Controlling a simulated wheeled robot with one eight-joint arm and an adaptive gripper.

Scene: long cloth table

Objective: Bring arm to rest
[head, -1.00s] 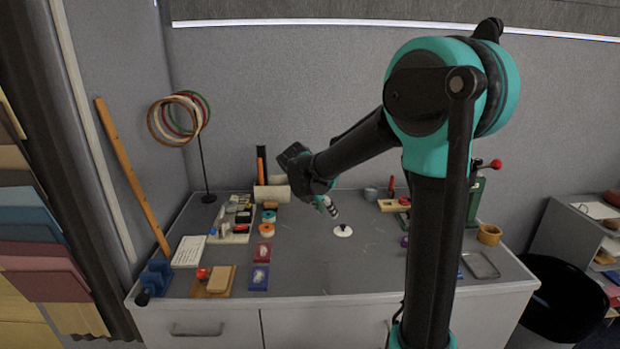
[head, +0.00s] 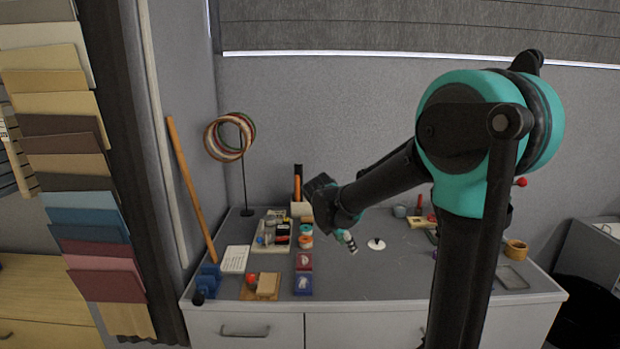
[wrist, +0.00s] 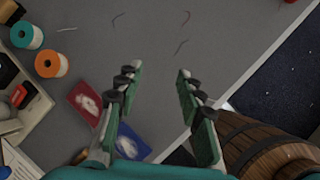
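My arm reaches out over the grey table (head: 345,283) in the head view, bent at the elbow. My gripper (head: 348,241) hangs at its end, above the middle of the table. In the wrist view, my gripper (wrist: 159,77) is open, with its two green fingers apart and nothing between them. Bare table top shows beneath and between the fingertips.
In the wrist view, a teal spool (wrist: 27,35), an orange spool (wrist: 51,63) and a red card (wrist: 92,102) lie left of the fingers. A wooden barrel (wrist: 262,148) shows at lower right. Rings on a stand (head: 246,175) rise at the table's back left.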

